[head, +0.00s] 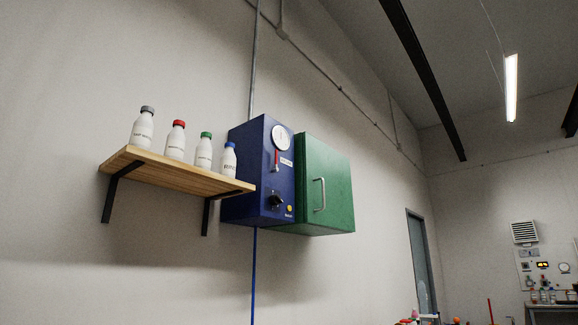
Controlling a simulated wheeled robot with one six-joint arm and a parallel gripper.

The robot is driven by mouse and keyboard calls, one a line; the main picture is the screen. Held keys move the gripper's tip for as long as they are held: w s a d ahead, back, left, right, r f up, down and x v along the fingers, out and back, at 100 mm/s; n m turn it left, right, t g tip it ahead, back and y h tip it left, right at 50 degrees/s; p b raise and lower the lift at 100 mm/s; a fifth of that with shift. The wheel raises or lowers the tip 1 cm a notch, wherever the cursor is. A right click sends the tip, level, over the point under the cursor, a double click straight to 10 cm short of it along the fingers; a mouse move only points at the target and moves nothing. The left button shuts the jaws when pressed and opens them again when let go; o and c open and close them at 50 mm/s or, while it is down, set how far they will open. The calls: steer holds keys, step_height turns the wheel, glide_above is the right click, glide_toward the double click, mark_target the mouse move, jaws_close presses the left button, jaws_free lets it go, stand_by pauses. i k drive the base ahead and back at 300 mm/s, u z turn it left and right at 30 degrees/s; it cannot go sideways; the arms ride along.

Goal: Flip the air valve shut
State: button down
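A dark blue box (246,170) is mounted on the wall near the middle of the head view. Its front carries a round white gauge (280,138). Below the gauge is a small red lever (277,159), which looks like the air valve's handle and appears roughly upright. A black knob (277,200) sits lower on the same face, with a small yellow spot beside it. The lever is too small to tell its exact setting. My gripper is not in view, and nothing is seen touching the lever.
A green cabinet door (335,175) with a metal handle (319,195) adjoins the blue box on the right. A wooden shelf (175,172) with several capped white bottles juts out on the left. A blue pipe (254,280) runs down below the box.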

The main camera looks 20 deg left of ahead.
mark_target(276, 169)
steer(key=i, duration=1.25)
steer(key=u, duration=1.25)
